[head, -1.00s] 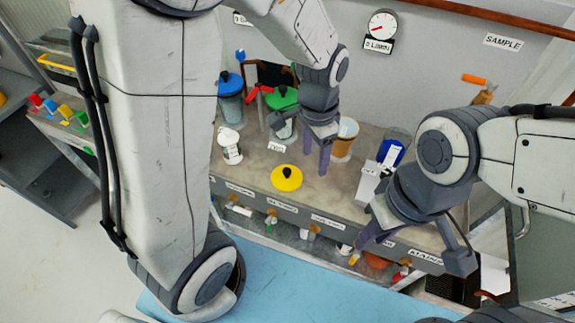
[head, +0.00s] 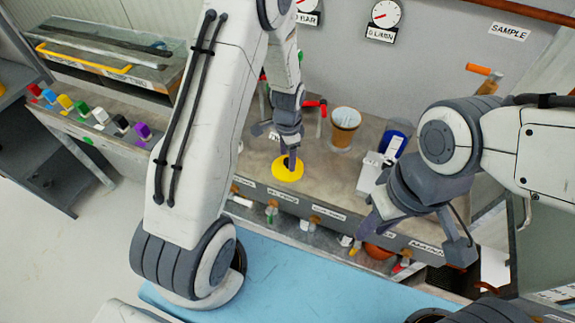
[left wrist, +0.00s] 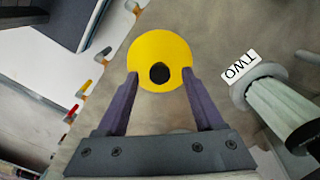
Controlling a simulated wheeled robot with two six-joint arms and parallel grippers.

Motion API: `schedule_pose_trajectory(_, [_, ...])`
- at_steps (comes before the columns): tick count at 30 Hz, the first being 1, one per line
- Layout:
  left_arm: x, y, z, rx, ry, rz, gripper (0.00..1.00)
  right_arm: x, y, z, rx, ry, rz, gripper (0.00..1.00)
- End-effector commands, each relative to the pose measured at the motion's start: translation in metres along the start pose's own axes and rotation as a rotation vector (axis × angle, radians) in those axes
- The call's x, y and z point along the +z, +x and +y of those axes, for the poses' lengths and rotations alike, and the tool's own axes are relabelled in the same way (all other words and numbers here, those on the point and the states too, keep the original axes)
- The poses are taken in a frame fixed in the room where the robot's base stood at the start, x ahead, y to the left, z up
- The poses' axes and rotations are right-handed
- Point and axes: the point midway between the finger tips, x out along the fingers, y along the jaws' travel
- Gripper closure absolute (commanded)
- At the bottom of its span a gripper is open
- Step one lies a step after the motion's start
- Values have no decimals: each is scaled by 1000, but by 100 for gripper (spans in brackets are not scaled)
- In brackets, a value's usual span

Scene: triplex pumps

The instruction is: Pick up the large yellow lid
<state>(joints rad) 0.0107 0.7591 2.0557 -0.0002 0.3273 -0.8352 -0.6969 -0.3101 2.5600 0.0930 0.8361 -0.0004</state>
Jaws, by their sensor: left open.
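The large yellow lid (head: 283,174) lies flat on the grey bench top. Its round yellow disc (left wrist: 160,45) and black knob (left wrist: 160,74) show in the left wrist view. My left gripper (head: 287,158) is above the lid and partly hides it in the head view. In the left wrist view its two fingers (left wrist: 160,76) are open, one on each side of the knob and overlapping the disc's sides; whether they touch the lid I cannot tell. My right gripper (head: 415,238) is open and empty in front of the bench, at the right.
An orange-brown container (head: 344,128) and a blue one (head: 396,137) stand on the bench right of the lid. Valves line the shelf below the bench front.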

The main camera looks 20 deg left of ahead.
Motion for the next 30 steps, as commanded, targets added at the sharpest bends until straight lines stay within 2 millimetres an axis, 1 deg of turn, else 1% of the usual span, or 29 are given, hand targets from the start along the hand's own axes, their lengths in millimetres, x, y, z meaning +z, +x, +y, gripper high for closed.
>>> schedule_pose_trajectory(1, [0,7,1,3,0,-2,31,0,-4,0,0,0,0,69])
schedule_pose_trajectory(3, [0,16,1,2,0,-2,31,0,-5,0,0,0,0,69])
schedule_pose_trajectory(6, [0,23,1,1,0,-1,31,0,-5,0,0,0,0,69])
schedule_pose_trajectory(13, [0,25,0,0,0,1,31,0,-5,0,0,0,0,69])
schedule_pose_trajectory(14, [0,25,0,0,0,1,39,0,-5,0,0,0,0,69])
schedule_pose_trajectory(15, [0,25,0,0,0,1,54,0,-5,0,0,0,0,69])
schedule_pose_trajectory(17, [0,25,0,0,0,1,77,0,-5,0,0,0,0,69])
schedule_pose_trajectory(18, [0,25,0,0,0,1,92,0,-5,0,0,0,0,69])
schedule_pose_trajectory(19, [0,25,0,0,0,1,100,0,-5,0,0,0,0,69])
schedule_pose_trajectory(30, [-1,22,0,-1,0,1,100,0,-4,0,0,0,0,69])
